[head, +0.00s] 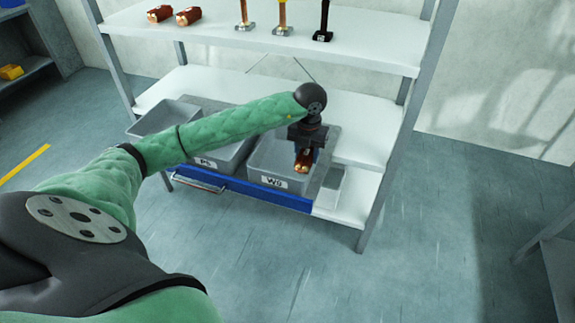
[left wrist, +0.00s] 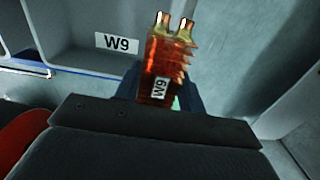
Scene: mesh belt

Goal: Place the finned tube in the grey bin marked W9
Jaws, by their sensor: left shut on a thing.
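The finned tube (left wrist: 163,66) is reddish copper, with two brass-coloured stubs at its end and a white W9 label on its side. It also shows in the head view (head: 303,161). My left gripper (head: 304,151) is shut on it and points down over the grey bin marked W9 (head: 256,158). The tube's lower end appears within the bin's outline; I cannot tell how far it is above the floor of the bin. The bin's W9 label shows in the left wrist view (left wrist: 118,42). My right gripper is not in view.
A grey bin marked P5 (head: 228,158) stands left of the W9 bin, with another grey bin (head: 165,117) farther left. A blue rail (head: 250,190) runs along the front. The upper shelf (head: 350,50) holds copper pieces and upright parts above.

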